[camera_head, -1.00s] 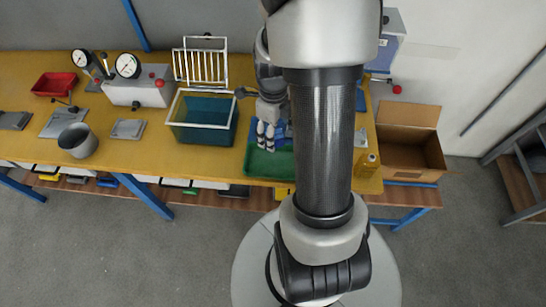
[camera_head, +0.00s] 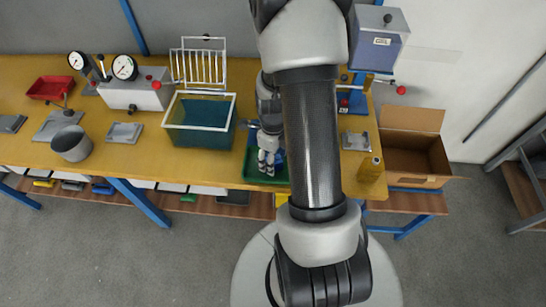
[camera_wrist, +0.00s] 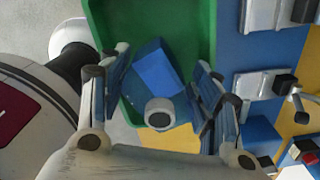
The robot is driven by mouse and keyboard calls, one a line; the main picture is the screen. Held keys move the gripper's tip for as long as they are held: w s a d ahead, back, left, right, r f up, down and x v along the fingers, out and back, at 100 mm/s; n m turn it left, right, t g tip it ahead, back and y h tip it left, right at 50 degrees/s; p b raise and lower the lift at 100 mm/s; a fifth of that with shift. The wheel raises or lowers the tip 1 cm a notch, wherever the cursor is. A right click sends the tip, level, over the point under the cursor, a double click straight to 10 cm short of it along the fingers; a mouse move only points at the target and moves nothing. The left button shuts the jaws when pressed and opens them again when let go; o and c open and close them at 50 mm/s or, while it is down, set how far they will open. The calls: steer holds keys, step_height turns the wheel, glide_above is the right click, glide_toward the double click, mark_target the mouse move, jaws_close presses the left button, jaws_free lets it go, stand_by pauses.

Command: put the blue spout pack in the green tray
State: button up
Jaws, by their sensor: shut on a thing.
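The blue spout pack (camera_wrist: 156,75) shows in the wrist view between my two fingers, with its pale round spout (camera_wrist: 159,112) towards the camera. My gripper (camera_wrist: 160,85) is shut on it. The green tray (camera_wrist: 120,22) lies behind the pack in the wrist view, and the pack appears over it. I cannot tell whether the pack touches the tray floor. In the head view my gripper (camera_head: 268,165) is over the green tray (camera_head: 252,170) at the table's front edge. My arm hides the tray's right part and most of the pack there.
A teal bin with a white rim (camera_head: 200,126) stands just left of the tray. A yellow bottle (camera_head: 371,167) and a small metal plate (camera_head: 356,141) are to the right. A cardboard box (camera_head: 413,150) stands beyond the table's right end. A grey cup (camera_head: 71,143) is far left.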

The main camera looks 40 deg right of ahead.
steer(key=o, duration=0.8)
steer(key=shift+f, duration=0.2)
steer(key=shift+c, duration=0.2)
steer(key=o, duration=0.5)
steer(key=shift+r, duration=0.2)
